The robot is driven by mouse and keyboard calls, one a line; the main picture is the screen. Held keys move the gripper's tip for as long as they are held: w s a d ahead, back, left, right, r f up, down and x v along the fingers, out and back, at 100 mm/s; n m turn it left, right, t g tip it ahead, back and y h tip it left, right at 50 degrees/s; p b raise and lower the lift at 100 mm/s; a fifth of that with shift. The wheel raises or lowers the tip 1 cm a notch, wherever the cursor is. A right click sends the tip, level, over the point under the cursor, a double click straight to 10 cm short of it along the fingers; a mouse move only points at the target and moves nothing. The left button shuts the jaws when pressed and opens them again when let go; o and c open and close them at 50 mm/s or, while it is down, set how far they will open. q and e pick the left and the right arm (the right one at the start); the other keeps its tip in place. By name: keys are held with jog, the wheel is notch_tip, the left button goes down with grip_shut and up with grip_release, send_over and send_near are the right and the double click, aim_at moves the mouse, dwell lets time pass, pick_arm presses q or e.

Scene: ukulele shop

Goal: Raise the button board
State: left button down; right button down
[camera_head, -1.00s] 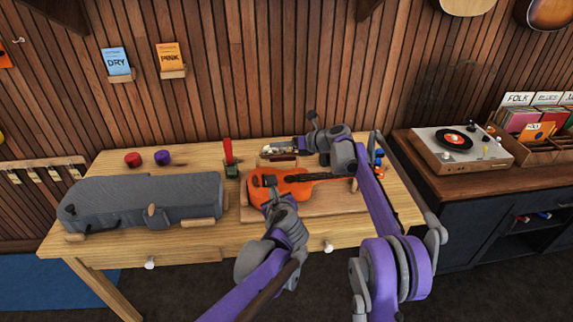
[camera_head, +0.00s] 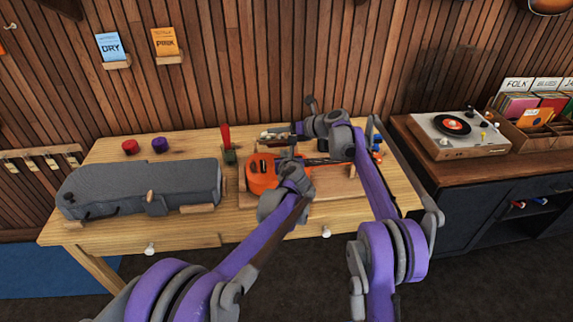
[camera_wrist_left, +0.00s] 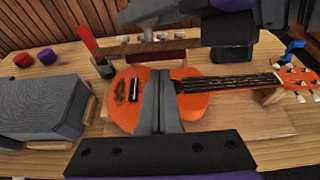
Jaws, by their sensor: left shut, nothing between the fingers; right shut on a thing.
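The button board (camera_wrist_left: 125,49) is a long thin brown strip with several silver knobs above it in the left wrist view. It shows small and partly hidden behind the ukulele in the head view (camera_head: 275,134). My right gripper (camera_head: 298,129) is shut on its right end. My left gripper (camera_head: 290,157) is shut and empty, in front of the board and over the orange ukulele (camera_head: 262,175). Its closed fingers (camera_wrist_left: 160,76) cross the ukulele's body in the left wrist view. I cannot tell whether they touch it.
The ukulele lies on a wooden work board (camera_head: 330,187) on the table (camera_head: 110,232). A grey case (camera_head: 130,185) lies to the left. Behind stand red (camera_head: 130,147) and purple (camera_head: 160,145) knobs and a green block with a red handle (camera_head: 226,137). A record player (camera_head: 450,130) is at right.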

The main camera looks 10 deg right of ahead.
aim_at(284, 145)
pick_arm(q)
jog(key=shift+w+r, duration=0.45)
jog(key=shift+r, duration=0.2)
jog(key=shift+w+a+r, duration=0.1)
jog(key=shift+w+r, duration=0.35)
jog(key=shift+r, duration=0.25)
pick_arm(e)
jog(key=shift+f, duration=0.1)
jog(key=c, duration=0.5)
grip_release()
pick_arm(q)
jog(key=shift+s, duration=0.1)
